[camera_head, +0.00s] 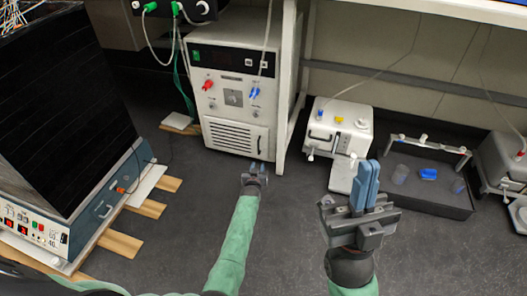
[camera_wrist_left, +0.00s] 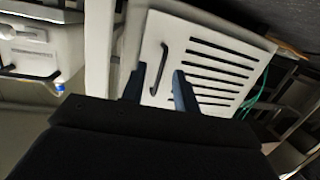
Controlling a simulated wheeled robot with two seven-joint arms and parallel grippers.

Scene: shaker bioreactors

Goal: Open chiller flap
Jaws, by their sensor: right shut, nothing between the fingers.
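The chiller (camera_head: 229,83) is a white box with a dark display strip on top and red and blue fittings on its front. Its flap (camera_head: 229,133) is the slotted lower front panel and looks closed. The flap's slots also show in the left wrist view (camera_wrist_left: 215,70). A dark bar handle (camera_wrist_left: 158,70) sits beside the slots, at the flap's right in the head view. My left gripper (camera_head: 258,167) is open just in front of the flap's lower right; its fingers appear on either side of the handle, contact unclear. My right gripper (camera_head: 365,187) is shut and empty, farther right.
A white bench leg (camera_head: 287,85) stands close to the chiller's right side. A small white device (camera_head: 337,128) and a dark tray (camera_head: 440,198) with vessels stand right. A large black-sided unit (camera_head: 62,105) fills the left.

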